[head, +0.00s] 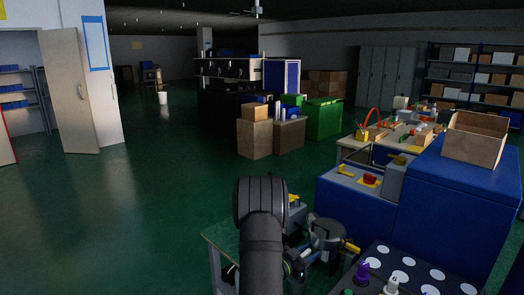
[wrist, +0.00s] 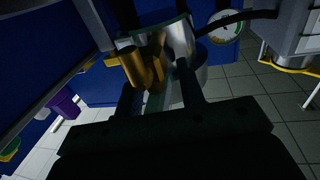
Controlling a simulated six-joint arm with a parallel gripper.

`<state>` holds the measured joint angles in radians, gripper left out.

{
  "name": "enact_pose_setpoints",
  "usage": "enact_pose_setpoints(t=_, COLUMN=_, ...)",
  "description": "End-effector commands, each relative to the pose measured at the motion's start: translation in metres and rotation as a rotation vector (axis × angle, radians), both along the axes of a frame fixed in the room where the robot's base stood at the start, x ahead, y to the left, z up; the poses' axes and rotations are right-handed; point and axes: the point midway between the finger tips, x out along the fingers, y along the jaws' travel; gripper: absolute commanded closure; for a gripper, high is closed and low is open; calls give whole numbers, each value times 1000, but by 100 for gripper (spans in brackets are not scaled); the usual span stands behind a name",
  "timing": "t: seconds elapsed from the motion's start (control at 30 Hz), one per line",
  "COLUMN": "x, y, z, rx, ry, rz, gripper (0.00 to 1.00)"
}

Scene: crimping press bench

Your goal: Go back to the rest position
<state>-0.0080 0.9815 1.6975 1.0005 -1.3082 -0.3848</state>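My gripper (wrist: 158,82) shows in the wrist view with its two dark fingers standing apart. Beyond and between the fingers are a brass cylinder (wrist: 140,68) and a silver metal cylinder (wrist: 179,40), which look like parts of a bench device. I see no item clearly clamped between the fingers, though the gap is dark. In the head view my dark arm rises at the bottom centre and hides part of the bench. A grey round machine (head: 326,234) stands just right of the arm. The gripper's fingertips are not clear in the head view.
A round dial gauge (wrist: 224,26) is close to the fingers. A dark board with white discs (head: 437,274) lies front right, with a purple piece (head: 361,271) on it. A blue cabinet (head: 458,205) bears an open cardboard box (head: 474,140). Green floor (head: 150,220) is clear at left.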

Motion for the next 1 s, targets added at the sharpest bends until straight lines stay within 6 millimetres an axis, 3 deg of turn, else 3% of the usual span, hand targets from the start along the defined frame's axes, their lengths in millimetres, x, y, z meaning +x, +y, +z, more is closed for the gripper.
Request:
enact_pose_setpoints(t=0.9, x=-98, y=142, z=0, rx=0, ry=0, rz=-19, gripper=65)
enact_pose_setpoints(t=1.0, x=-91, y=139, z=0, rx=-5, ry=-7, rz=-66, gripper=65)
